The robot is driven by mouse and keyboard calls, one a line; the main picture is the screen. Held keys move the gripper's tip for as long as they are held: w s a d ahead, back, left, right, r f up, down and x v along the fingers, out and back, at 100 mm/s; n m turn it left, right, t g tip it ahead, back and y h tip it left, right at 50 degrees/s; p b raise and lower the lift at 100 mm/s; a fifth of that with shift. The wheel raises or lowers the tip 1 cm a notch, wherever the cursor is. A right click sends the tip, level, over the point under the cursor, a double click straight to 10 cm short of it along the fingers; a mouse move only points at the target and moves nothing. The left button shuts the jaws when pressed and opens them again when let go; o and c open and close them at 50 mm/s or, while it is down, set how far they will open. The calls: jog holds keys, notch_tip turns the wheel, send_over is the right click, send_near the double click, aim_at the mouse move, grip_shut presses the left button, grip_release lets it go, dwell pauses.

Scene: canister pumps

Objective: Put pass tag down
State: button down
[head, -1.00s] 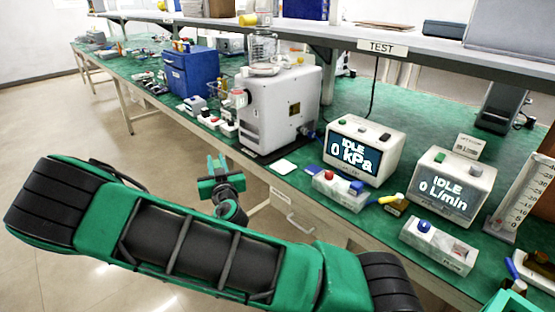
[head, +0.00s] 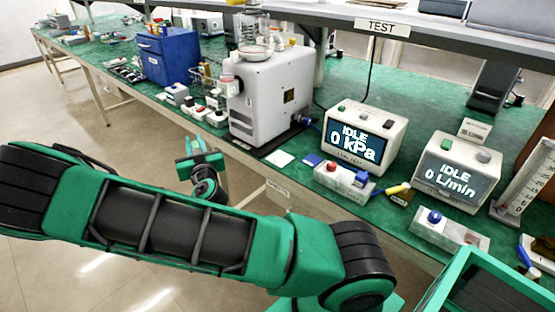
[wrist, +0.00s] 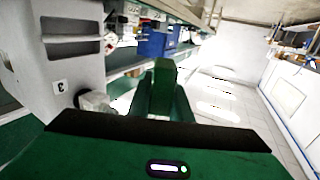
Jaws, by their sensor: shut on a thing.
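My gripper (head: 198,148) is green and shut, held out over the floor just off the bench's front edge, left of and in front of the white pump (head: 268,98). In the wrist view my gripper's green fingers (wrist: 163,90) come together in the middle. A white card (head: 280,158) and a blue card (head: 313,159) lie flat on the green bench top (head: 345,198), right of the gripper.
The kPa meter (head: 362,140) and the L/min meter (head: 455,178) read IDLE. Switch boxes (head: 342,178) stand in front of them. A blue cabinet (head: 168,55) stands farther left. A green-rimmed tray (head: 450,278) is at lower right. Small patches of bench by the cards are bare.

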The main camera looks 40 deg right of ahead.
jog(key=s+d+r+m+g+h, duration=0.1)
jog(key=s+d+m+g+h, duration=0.3)
jog(key=d+m+g+h, duration=0.4)
jog(key=s+d+r+m+g+h, duration=0.1)
jog(key=s+d+m+g+h, duration=0.4)
jog(key=d, duration=0.5)
jog(key=shift+g+y, duration=0.4)
jog(key=shift+g, duration=0.4)
jog(key=d+f, duration=0.2)
jog(key=d, duration=0.2)
jog(key=s+d+f, duration=0.1)
jog(key=d+f, duration=0.1)
jog(key=d, duration=0.2)
jog(key=d+f, duration=0.2)
jog(key=d, duration=0.1)
jog(key=shift+s+d+f, duration=0.2)
jog(key=shift+d+f, duration=0.15)
jog(key=shift+d, duration=0.05)
jog(key=shift+f, duration=1.95)
jog(key=shift+f, duration=0.15)
jog(key=c, duration=1.6)
grip_release()
